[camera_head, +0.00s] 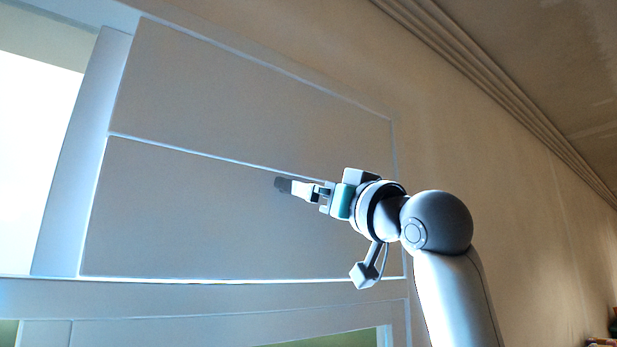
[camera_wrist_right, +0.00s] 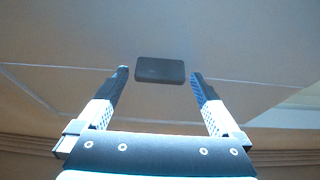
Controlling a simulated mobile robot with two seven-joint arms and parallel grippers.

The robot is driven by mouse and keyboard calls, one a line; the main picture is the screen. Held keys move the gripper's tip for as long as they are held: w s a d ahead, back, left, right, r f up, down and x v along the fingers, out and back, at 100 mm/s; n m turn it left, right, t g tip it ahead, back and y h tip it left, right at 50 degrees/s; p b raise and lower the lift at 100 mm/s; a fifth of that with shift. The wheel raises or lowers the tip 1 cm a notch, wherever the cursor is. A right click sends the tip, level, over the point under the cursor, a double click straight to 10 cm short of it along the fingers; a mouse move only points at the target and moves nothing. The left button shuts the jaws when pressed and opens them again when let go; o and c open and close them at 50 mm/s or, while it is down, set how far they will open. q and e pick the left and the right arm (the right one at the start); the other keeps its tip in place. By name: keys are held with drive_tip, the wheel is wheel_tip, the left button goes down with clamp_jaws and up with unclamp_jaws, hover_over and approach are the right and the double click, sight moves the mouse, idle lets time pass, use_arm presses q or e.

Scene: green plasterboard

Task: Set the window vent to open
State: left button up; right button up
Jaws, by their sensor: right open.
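The window vent shows in the head view as pale flat panels in a white frame, an upper panel (camera_head: 250,90) and a lower panel (camera_head: 190,220), divided by a thin seam. A small dark rectangular handle (camera_wrist_right: 160,70) on the panel surface shows in the right wrist view. My right gripper (camera_head: 289,186) is in front of the panels near the seam. Its fingers (camera_wrist_right: 159,76) are open, one on each side of the handle, with visible gaps; I cannot tell whether the tips reach past it. In the head view the gripper largely hides this spot. My left gripper is out of view.
A bright window pane (camera_head: 35,130) lies at the left. The frame's lower rail (camera_head: 200,297) runs below the panels. A plain wall (camera_head: 520,150) and a ceiling with moulding (camera_head: 450,50) are at the right. Blurred small items are at the lower right edge.

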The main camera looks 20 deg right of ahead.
drive_tip(key=shift+w+a+r, duration=0.15)
drive_tip(key=shift+w+a, duration=0.05)
drive_tip(key=shift+w, duration=0.25)
clamp_jaws()
idle(0.6)
